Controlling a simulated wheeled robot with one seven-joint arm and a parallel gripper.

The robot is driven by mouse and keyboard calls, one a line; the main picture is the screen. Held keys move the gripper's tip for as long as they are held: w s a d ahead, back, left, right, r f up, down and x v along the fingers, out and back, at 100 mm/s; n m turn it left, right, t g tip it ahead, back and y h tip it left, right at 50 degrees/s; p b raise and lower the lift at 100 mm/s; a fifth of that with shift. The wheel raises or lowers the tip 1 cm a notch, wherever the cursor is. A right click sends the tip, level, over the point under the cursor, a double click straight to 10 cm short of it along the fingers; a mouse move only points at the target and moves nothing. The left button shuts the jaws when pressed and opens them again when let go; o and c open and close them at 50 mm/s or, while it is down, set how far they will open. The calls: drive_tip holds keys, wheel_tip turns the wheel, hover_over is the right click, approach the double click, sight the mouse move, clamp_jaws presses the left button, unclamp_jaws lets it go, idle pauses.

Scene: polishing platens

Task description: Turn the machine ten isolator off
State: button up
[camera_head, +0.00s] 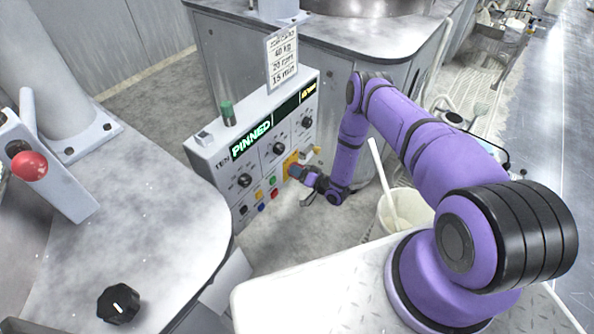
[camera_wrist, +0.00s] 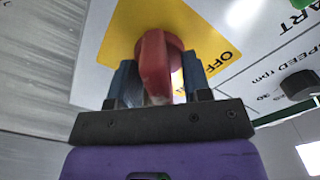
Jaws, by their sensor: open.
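The isolator is a red rotary handle (camera_wrist: 155,65) on a yellow plate (camera_wrist: 190,22) in the wrist view. The word OFF shows on the plate to the right of the handle. In the head view the yellow plate (camera_head: 290,162) sits at the lower right of the grey control panel marked TEN (camera_head: 225,150). My gripper (camera_wrist: 160,88) has its blue fingers on either side of the red handle, apart from each other. I cannot tell whether they touch it. In the head view my gripper (camera_head: 299,173) is at the plate and largely covers the handle.
The panel has black knobs (camera_head: 244,181), small coloured buttons (camera_head: 260,194), a lit PINNED display (camera_head: 251,139) and a green-topped lamp (camera_head: 228,112). A white bucket (camera_head: 405,214) stands right of my gripper. A red button (camera_head: 29,166) is at far left.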

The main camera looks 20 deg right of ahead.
drive_tip(key=shift+w+a, duration=0.15)
drive_tip(key=shift+w, duration=0.05)
clamp_jaws()
